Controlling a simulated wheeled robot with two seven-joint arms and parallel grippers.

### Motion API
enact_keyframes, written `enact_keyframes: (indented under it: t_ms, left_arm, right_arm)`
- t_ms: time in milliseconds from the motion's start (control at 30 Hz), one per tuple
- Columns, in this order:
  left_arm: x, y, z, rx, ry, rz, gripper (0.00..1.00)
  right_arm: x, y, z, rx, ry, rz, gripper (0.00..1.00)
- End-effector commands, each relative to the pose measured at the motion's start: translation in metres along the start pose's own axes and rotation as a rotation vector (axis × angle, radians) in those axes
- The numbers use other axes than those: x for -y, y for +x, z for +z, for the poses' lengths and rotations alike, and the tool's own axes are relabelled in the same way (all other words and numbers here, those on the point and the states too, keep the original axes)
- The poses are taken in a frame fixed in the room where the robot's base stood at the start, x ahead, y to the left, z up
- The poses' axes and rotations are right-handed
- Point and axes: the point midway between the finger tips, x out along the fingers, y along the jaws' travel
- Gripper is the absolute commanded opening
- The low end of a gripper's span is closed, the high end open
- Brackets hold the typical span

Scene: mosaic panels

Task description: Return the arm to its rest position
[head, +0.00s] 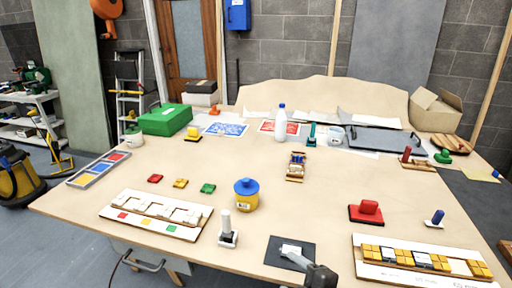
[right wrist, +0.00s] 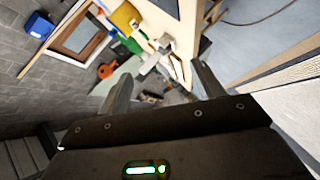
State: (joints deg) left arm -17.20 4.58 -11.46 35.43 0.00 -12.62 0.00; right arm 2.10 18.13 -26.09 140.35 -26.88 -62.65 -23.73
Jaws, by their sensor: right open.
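My right gripper (head: 298,260) shows at the bottom edge of the head view, low and right of centre, with its dark arm link behind it. It overlaps a dark square mat (head: 276,252) with a small white piece on it; I cannot tell whether it touches them. In the right wrist view, the two fingers of this gripper (right wrist: 160,72) are spread apart with nothing held between them. That view is tilted and looks towards the wall, door and table. My left gripper is in neither view.
The wooden table (head: 130,255) holds a white mosaic panel (head: 157,226), a yellow pot with a blue lid (head: 246,197), a white-handled stamp (head: 228,236), a red block (head: 366,213) and a yellow-tiled panel (head: 420,279). The table's middle is mostly bare around a small wooden rack (head: 296,166).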

Motion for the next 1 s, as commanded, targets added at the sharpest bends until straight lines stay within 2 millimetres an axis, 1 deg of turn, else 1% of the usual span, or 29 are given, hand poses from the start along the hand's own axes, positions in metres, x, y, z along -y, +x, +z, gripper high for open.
enact_keyframes:
  t_ms: [33, 67, 100, 200, 300, 400, 567, 700, 767, 867, 967, 1000]
  left_arm:
    - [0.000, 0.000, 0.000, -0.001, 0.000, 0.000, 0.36]
    - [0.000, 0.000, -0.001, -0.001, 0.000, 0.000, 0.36]
    - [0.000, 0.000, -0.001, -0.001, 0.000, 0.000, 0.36]
    - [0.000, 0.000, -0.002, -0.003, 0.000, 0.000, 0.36]
    - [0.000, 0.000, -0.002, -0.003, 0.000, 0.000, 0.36]
    - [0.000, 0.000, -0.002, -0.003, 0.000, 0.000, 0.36]
    - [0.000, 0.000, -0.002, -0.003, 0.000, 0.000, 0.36]
    - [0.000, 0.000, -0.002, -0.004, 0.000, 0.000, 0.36]
    - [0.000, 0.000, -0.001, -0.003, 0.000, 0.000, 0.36]
    - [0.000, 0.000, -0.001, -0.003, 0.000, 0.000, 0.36]
    - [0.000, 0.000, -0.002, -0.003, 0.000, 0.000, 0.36]
    - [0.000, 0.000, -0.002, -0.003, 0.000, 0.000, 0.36]
  right_arm:
    - [0.024, -0.009, 0.027, 0.111, 0.197, -0.040, 0.67]
    - [0.037, -0.015, 0.044, 0.179, 0.307, -0.057, 0.67]
    - [0.055, -0.025, 0.064, 0.269, 0.445, -0.080, 0.67]
    - [0.098, -0.053, 0.101, 0.462, 0.720, -0.120, 0.67]
    - [0.134, -0.082, 0.125, 0.619, 0.918, -0.149, 0.67]
    - [0.167, -0.110, 0.140, 0.756, 1.078, -0.169, 0.67]
    - [0.211, -0.154, 0.154, 0.957, 1.288, -0.189, 0.67]
    - [0.242, -0.126, 0.176, 0.973, 1.289, -0.204, 0.67]
    - [0.257, -0.115, 0.186, 0.978, 1.288, -0.211, 0.67]
    - [0.287, -0.096, 0.203, 0.988, 1.285, -0.225, 0.67]
    - [0.325, -0.079, 0.221, 1.001, 1.283, -0.242, 0.67]
    - [0.343, -0.072, 0.230, 1.005, 1.282, -0.249, 0.67]
